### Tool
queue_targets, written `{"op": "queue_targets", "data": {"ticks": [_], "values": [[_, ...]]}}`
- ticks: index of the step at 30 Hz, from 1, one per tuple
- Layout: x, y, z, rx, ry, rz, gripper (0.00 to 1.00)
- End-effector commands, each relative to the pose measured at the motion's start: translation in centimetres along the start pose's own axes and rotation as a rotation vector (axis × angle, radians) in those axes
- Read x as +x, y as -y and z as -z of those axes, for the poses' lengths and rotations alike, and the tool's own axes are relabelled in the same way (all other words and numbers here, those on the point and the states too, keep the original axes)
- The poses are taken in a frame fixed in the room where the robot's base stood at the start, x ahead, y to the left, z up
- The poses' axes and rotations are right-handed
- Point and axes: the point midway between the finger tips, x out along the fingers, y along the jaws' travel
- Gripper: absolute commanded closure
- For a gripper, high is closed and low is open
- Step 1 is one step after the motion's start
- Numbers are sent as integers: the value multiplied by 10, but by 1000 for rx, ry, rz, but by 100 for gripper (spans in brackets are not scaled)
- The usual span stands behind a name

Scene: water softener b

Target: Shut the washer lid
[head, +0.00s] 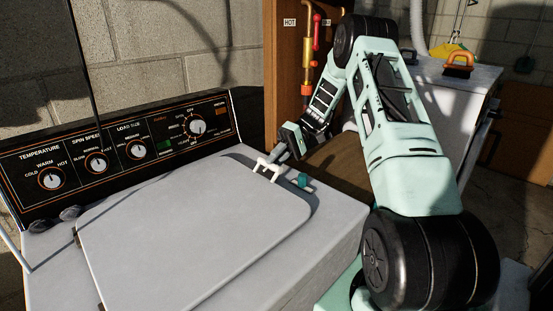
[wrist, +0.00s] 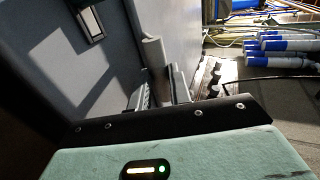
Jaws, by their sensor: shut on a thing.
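The washer (head: 335,235) has a light top and a black control panel (head: 130,145) along its back. Its pale lid (head: 190,235) lies flat, or nearly flat, over the top; a slight gap cannot be ruled out. A white bracket-like piece (head: 267,168) sits at the lid's back right corner. My gripper (head: 283,150) is low beside this corner. In the wrist view my gripper (wrist: 160,95) has its fingers close together around the lower end of a grey rod-like piece (wrist: 154,52). Whether this piece belongs to the lid is unclear, and the contact is partly hidden.
A small teal knob (head: 303,180) is right of the bracket. Behind are a brown wooden panel (head: 284,60) and red and brass pipes (head: 310,45). A white cabinet (head: 455,95) bears an orange-handled brush (head: 459,62). Blue-and-white cylinders (wrist: 285,48) lie at right in the wrist view.

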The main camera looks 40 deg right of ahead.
Motion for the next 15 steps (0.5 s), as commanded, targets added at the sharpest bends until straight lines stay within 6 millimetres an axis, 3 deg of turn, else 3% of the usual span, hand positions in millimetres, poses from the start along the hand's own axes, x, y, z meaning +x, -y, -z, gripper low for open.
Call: {"op": "queue_targets", "data": {"ticks": [1,2,3,5,15], "values": [[6,-17,-5,18,6,-20,100],[6,-17,-5,19,6,-20,100],[6,-18,-5,20,6,-20,72],[6,-18,-5,20,6,-20,59],[6,-16,-4,19,6,-20,59]]}}
